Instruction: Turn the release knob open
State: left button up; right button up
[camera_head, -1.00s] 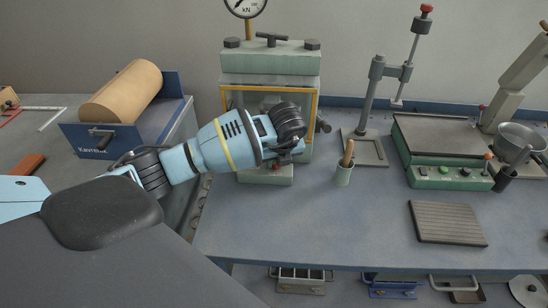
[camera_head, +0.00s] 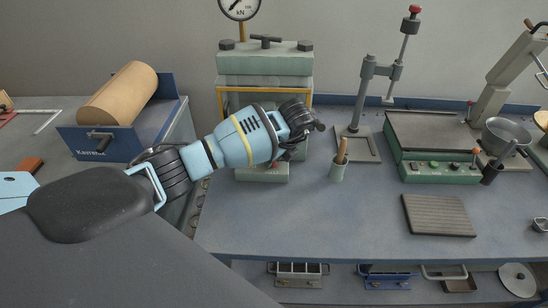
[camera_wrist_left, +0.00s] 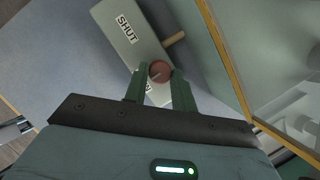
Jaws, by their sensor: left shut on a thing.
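The release knob (camera_wrist_left: 159,72) is a round reddish-brown knob with a pale line on its face, on a pale green block (camera_wrist_left: 128,32) of the test press. A "SHUT" label (camera_wrist_left: 127,28) shows on the block, and a second label between the fingers is mostly hidden. My left gripper (camera_wrist_left: 159,74) is shut on the knob, one finger on each side of it. In the head view my left arm reaches in front of the press (camera_head: 265,62), with the gripper low at its front; the wrist largely hides fingers and knob. My right gripper is not in view.
A yellow-edged clear guard (camera_wrist_left: 222,55) stands close to the right of the gripper. The front middle is clear.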

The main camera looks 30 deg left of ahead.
pick_arm(q)
jog(key=o, duration=1)
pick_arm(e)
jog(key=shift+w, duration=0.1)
pick_arm(q)
jog(key=v, duration=0.7)
jog(key=shift+r, duration=0.4)
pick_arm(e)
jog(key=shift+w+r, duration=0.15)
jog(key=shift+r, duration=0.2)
pick_arm(q)
jog(key=shift+d, duration=0.15)
